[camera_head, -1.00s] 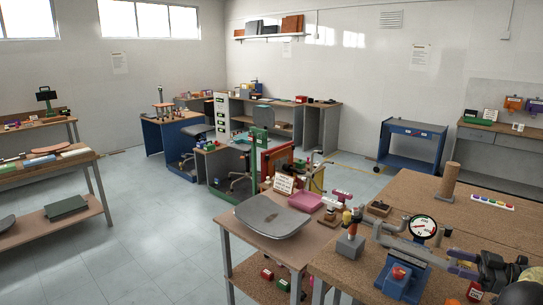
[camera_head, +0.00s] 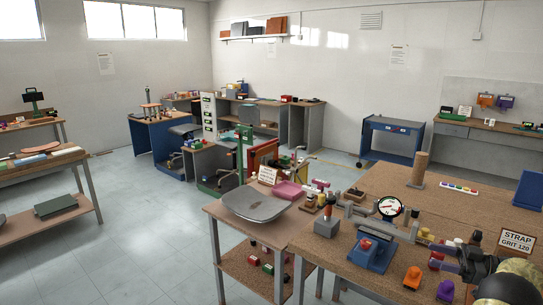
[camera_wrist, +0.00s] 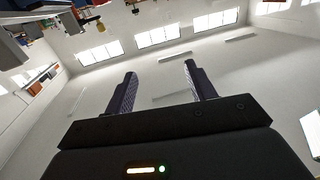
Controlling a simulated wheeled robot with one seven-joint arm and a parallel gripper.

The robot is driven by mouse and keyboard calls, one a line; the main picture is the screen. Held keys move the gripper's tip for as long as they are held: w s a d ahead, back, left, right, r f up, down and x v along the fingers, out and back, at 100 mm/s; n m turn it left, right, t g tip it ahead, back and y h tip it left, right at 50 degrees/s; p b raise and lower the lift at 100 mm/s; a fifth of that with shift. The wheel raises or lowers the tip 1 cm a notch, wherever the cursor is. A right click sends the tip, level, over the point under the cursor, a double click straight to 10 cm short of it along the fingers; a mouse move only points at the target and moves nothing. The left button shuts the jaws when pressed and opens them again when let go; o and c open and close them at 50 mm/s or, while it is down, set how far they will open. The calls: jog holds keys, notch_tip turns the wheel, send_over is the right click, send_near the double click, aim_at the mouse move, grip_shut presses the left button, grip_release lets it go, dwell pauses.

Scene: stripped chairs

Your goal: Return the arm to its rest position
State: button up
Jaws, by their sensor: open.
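My gripper (camera_wrist: 160,69) shows in the wrist view with its two dark, ridged fingers spread apart and nothing between them. Behind the fingers, that view shows white walls, windows and upside-down furniture, with no object close to the fingertips. In the head view my dark arm (camera_head: 505,285) is at the lower right corner, over the near end of the cork-topped bench (camera_head: 340,265). My arm's lower part is cut off by the picture edge.
On the bench stand a blue fixture (camera_head: 370,253), a pressure gauge (camera_head: 390,207), an upright brown cylinder (camera_head: 419,168), an orange piece (camera_head: 412,277) and a "STRAP GRIT 120" sign (camera_head: 516,241). A grey chair seat (camera_head: 255,204) lies on the side table. Floor at left is open.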

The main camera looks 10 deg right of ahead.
jog(key=w+a+r+m+t+h, duration=0.2)
jog(key=w+a+r+t+h, duration=0.15)
jog(key=w, duration=0.45)
jog(key=w+a+r+m+t+h, duration=0.1)
jog(key=w+a+r+t+h, duration=0.3)
jog(key=w, duration=0.3)
jog(key=w+a+r+m+g+h+p, duration=0.1)
jog(key=w+a+r+m+g+h, duration=0.15)
jog(key=w+a+m+h, duration=0.45)
jog(key=s+a+f+m+g+h, duration=0.1)
jog(key=s+a+f+g, duration=0.25)
jog(key=s+a, duration=0.4)
jog(key=s+a+f+g+h, duration=0.1)
jog(key=s+a+f+g, duration=0.1)
jog(key=s+a+f, duration=0.35)
jog(key=s+a+f+g+y, duration=0.1)
jog(key=s+a+f+g, duration=0.1)
jog(key=s+a+g, duration=0.2)
jog(key=s+a+f+g+y, duration=0.1)
jog(key=s+a+f+g, duration=0.2)
jog(key=s+a, duration=0.8)
jog(key=s+g+p, duration=0.1)
jog(key=s, duration=0.6)
jog(key=shift+s+n, duration=0.2)
jog(key=shift+n, duration=0.1)
jog(key=shift+f, duration=0.1)
